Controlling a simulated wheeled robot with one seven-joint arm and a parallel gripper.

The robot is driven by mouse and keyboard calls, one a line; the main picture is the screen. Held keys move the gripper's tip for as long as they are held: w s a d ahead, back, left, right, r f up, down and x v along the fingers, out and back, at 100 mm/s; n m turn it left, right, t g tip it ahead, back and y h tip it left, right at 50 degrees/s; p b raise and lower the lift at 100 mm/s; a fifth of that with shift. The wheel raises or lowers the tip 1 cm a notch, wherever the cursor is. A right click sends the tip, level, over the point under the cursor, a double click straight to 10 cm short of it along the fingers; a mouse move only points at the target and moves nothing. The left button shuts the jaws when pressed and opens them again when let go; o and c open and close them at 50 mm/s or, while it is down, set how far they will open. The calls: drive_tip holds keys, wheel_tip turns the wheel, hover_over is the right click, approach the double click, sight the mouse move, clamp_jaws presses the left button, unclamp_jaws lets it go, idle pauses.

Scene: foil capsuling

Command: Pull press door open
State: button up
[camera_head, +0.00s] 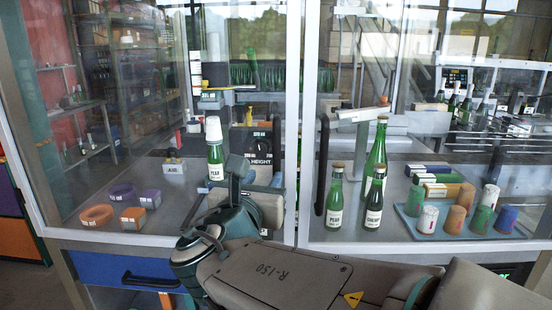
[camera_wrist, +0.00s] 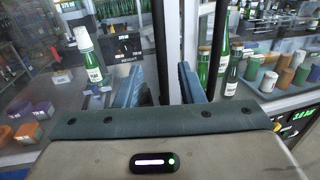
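The press door (camera_head: 293,60) is a glass panel in a grey metal frame on the left, and it looks shut. Its black upright handle (camera_wrist: 159,45) stands between my fingers in the wrist view. My gripper (camera_wrist: 160,88) is open, with one blue finger on each side of the handle and a gap showing. In the head view my gripper (camera_head: 240,178) is in front of the glass near the door's right edge. Behind the glass are a green bottle with a white capsule (camera_head: 214,150) and a black dial marked HEIGHT (camera_head: 262,148).
A second glass door with a black handle (camera_head: 321,165) adjoins on the right. Behind it are several green bottles (camera_head: 375,160) and a blue tray (camera_head: 408,222) of coloured capsules. Orange and purple rings (camera_head: 97,215) lie at left. A blue drawer (camera_head: 120,270) is below.

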sight(276, 161)
drive_tip(key=p+x, duration=0.1)
drive_tip(key=x, duration=0.9)
drive_tip(key=shift+w+d, duration=0.15)
drive_tip(key=shift+w, duration=0.1)
